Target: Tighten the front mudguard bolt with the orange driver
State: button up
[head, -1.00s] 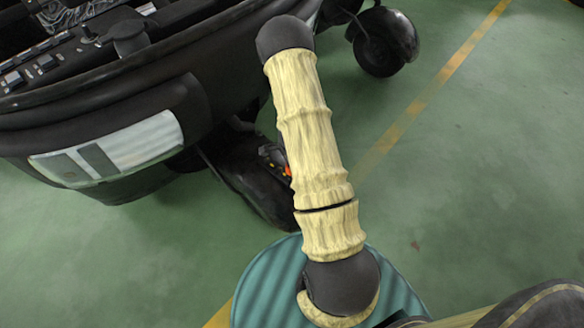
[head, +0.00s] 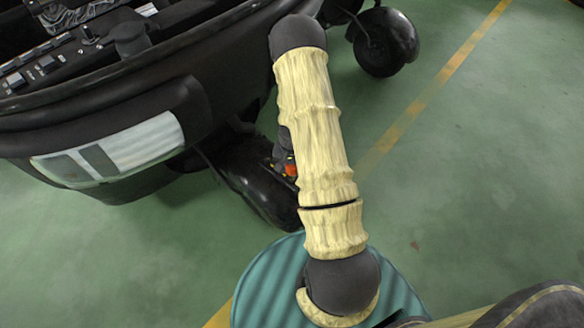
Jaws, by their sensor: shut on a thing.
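The black front mudguard (head: 252,180) shows below the rickshaw's front body, left of my arm. A small patch of the orange driver (head: 291,169) shows at the edge of my forearm, close beside the mudguard. My gripper (head: 281,151) is mostly hidden behind my forearm; only a dark sliver of it shows, and it is shut on the orange driver. The driver's tip and the mudguard bolt are hidden, so I cannot tell whether they touch.
The rickshaw's dark body (head: 90,112) with a pale panel (head: 110,151) fills the upper left. A black wheel (head: 385,42) stands at the top. The green floor (head: 480,170) is clear on the right, with a yellow line (head: 430,90) across it.

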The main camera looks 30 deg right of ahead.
jog(key=shift+r+p, duration=2.55)
jog(key=shift+r, duration=0.85)
jog(key=shift+a, duration=0.1)
jog(key=w+a+r+n+p, duration=0.2)
jog(key=a+r+n+p, duration=0.6)
jog(key=a+r+p, duration=0.5)
jog(key=shift+a+r+p, duration=0.15)
jog(key=shift+r+p, duration=0.3)
jog(key=shift+r, duration=0.3)
jog(key=shift+w+f, duration=0.1)
jog(key=shift+f, duration=0.05)
